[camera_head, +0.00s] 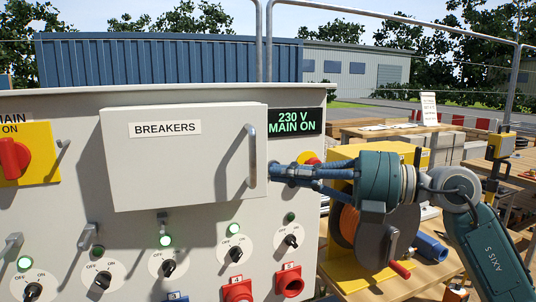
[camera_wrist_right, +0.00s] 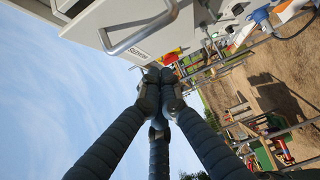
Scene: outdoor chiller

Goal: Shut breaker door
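The breaker door (camera_head: 165,170) is a pale flat cover labelled BREAKERS on the front of the white panel in the head view. It stands proud of the panel face; I cannot tell whether it is fully closed. Its metal bar handle (camera_head: 252,155) is upright at its right edge. The handle (camera_wrist_right: 148,38) also shows at the top of the right wrist view. My right gripper (camera_head: 272,172) is just right of the handle, its fingers pointing left. In the right wrist view its fingers (camera_wrist_right: 160,76) are drawn together with nothing visible between them. My left gripper is out of view.
A green-lit display (camera_head: 295,121) reads 230 V MAIN ON right of the door. Several knobs, lamps and red sockets (camera_head: 238,290) sit below. A yellow-framed cable reel (camera_head: 345,225) stands on a wooden table behind my right arm. A red main switch (camera_head: 14,158) is at left.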

